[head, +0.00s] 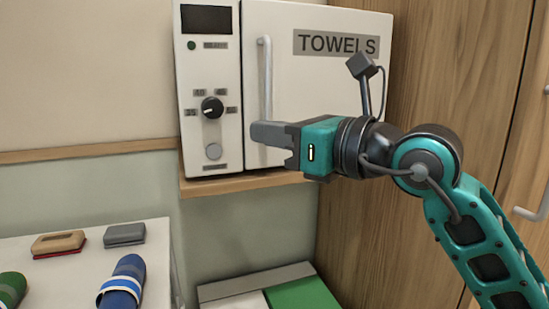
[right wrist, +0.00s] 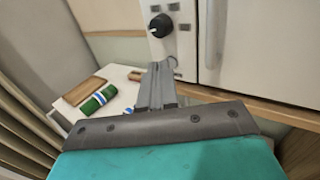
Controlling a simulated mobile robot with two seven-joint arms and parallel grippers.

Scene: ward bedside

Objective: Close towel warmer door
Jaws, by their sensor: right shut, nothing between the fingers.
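The towel warmer (head: 212,135) is a white box on a wooden shelf, with a dark display, a black knob and a round button on its left panel. Its door (head: 340,85), labelled TOWELS, looks flush with the body, with no clear gap. A vertical grey handle (head: 265,75) is on the door's left side. My right gripper (head: 257,134) is shut and empty, in front of the door's lower left near the handle's lower end. Whether it touches the door cannot be told. In the right wrist view its fingers (right wrist: 158,85) are together below the control panel. My left gripper is not in view.
A white table (head: 75,265) at lower left holds rolled towels (head: 123,283) and brushes (head: 124,235). A bin with a green and white top (head: 300,292) stands below the shelf (head: 235,185). A wooden cabinet (head: 450,60) stands close on the right.

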